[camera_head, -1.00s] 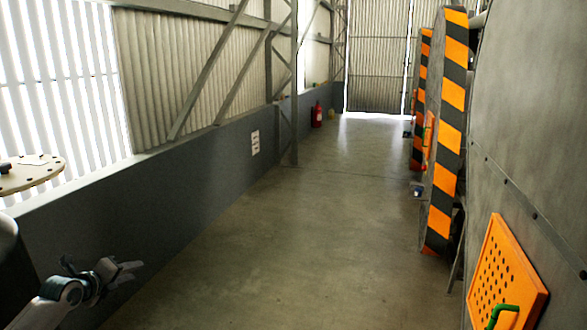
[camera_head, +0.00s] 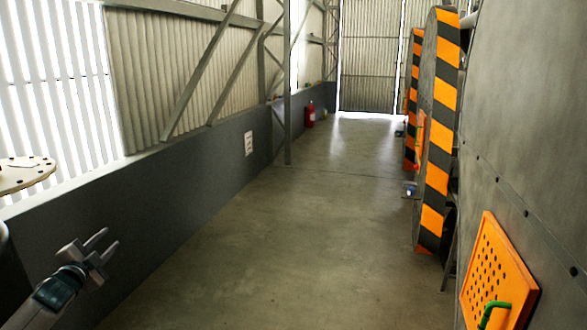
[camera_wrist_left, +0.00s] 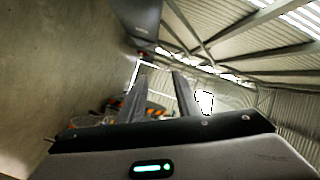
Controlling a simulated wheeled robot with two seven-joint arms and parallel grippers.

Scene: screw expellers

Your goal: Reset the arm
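My left gripper (camera_head: 105,247) is at the lower left of the head view, in front of the dark low wall. Its two fingers point up and to the right and stand apart, with nothing between them. In the left wrist view the gripper (camera_wrist_left: 160,90) also shows two separated fingers with an empty gap. That view is tilted, with the roof beams at the right. My right gripper shows in neither view.
An orange perforated panel (camera_head: 497,275) with a green handle (camera_head: 492,312) is on the grey machine at the right. Striped orange and black rims (camera_head: 440,130) stand beyond it. A red extinguisher (camera_head: 310,117) stands by the left wall. The middle floor (camera_head: 300,240) is clear.

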